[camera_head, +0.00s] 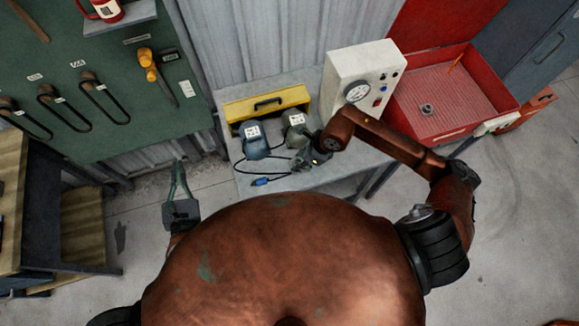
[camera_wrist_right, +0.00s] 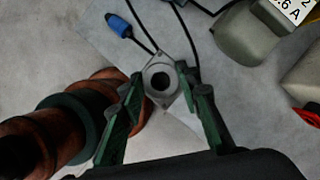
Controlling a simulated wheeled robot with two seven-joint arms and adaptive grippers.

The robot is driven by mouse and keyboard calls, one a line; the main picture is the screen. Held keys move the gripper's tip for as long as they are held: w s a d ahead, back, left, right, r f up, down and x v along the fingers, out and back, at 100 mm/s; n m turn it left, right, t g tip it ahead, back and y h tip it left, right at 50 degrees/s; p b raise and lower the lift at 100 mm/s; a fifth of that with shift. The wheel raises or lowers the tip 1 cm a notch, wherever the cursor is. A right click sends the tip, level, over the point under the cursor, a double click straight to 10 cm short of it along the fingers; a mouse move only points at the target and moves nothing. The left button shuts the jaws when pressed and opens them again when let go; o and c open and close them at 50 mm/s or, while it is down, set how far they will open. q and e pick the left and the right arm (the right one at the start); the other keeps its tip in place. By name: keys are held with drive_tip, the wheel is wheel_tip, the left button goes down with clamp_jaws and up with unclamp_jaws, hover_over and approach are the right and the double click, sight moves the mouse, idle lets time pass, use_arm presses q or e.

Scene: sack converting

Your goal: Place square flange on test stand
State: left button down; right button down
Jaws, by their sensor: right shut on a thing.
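A grey square flange (camera_wrist_right: 151,69) with a dark round hole sits between the two green fingers of my right gripper (camera_wrist_right: 160,80) in the right wrist view. The gripper is shut on it, above the grey bench top. In the head view my right gripper (camera_head: 308,160) is over the front of the bench, and the flange is too small to make out. A pale box with a dial gauge (camera_head: 357,92), perhaps the test stand, stands at the back right of the bench.
The grey bench (camera_head: 225,98) also holds a yellow case (camera_head: 268,103), two labelled units (camera_head: 255,141) and a blue plug (camera_head: 262,182) with black cable. A red tray (camera_head: 455,85) with a small metal part (camera_head: 427,109) is at the right. A green tool board (camera_head: 100,60) is at the left.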

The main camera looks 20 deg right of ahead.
sight(294, 162)
drive_tip(key=a+f, duration=0.1)
drive_tip(key=w+a+f, duration=0.1)
drive_tip(key=f, duration=0.1)
drive_tip(key=shift+a+f, duration=0.3)
drive_tip(key=shift+a, duration=0.05)
drive_tip(key=x, duration=0.1)
drive_tip(key=p+x, duration=0.1)
drive_tip(key=x, duration=0.1)
drive_tip(key=shift+s+d+f+p, duration=0.2)
drive_tip(key=shift+f+p, duration=0.1)
drive_tip(key=shift+f, duration=0.2)
drive_tip(key=shift+f+b, duration=0.65)
drive_tip(key=c, duration=1.4)
unclamp_jaws()
drive_tip(key=shift+r, duration=0.15)
